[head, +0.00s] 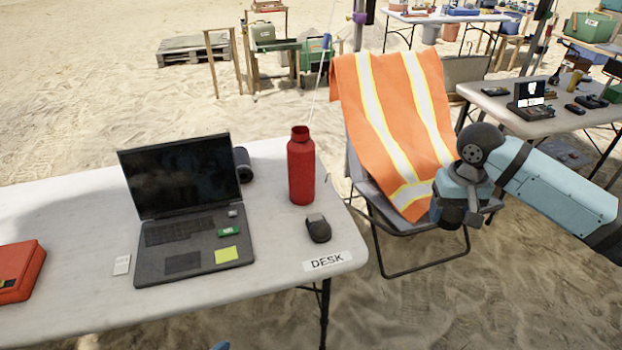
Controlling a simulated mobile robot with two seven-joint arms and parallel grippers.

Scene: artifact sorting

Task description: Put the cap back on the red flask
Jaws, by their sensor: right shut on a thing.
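The red flask (301,170) stands upright near the right end of the white desk. Its narrower red neck is at the top, and no cap shows on it. My right gripper (457,213) is to the right of the flask, past the desk's edge and in front of the chair. It points down and is shut on a small dark thing. The fingers and that thing blend together, so I cannot tell for sure whether it is the cap.
An open laptop (190,195) stands left of the flask, with a dark cylinder (243,165) behind it. A black mouse (318,229) lies in front of the flask. An orange vest (395,120) hangs over the chair. An orange-red case (18,270) lies at the far left.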

